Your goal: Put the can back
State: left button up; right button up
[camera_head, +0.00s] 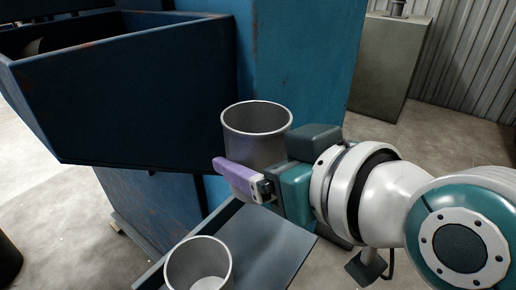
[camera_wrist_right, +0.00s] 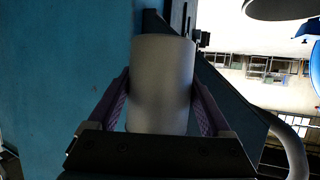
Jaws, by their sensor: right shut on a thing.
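A grey metal can (camera_head: 256,124), open at the top, is held upright by my right gripper (camera_head: 240,178). The gripper has purple fingers and is shut around the can's sides. The can is in front of the blue machine, above and behind a grey shelf. In the right wrist view the can (camera_wrist_right: 163,85) stands between the two purple fingers (camera_wrist_right: 163,108). A second grey can (camera_head: 198,262) is at the bottom of the head view, by the shelf; its lower part is cut off. My left gripper is not in view.
The blue machine (camera_head: 290,62) with a projecting blue bin (camera_head: 120,95) fills the left and middle. A grey-blue shelf (camera_head: 262,240) sits below the held can. A grey cabinet (camera_head: 388,62) stands at the back right. Concrete floor is open on the right.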

notch_tip(320, 180, down, 9)
jog(key=b, duration=0.2)
jog(key=shift+f+b, duration=0.15)
jog(key=shift+b, duration=0.2)
jog(key=shift+f+b, duration=0.85)
jog(key=shift+f, duration=1.05)
jog(key=shift+f, duration=0.15)
jog(key=o, duration=1.3)
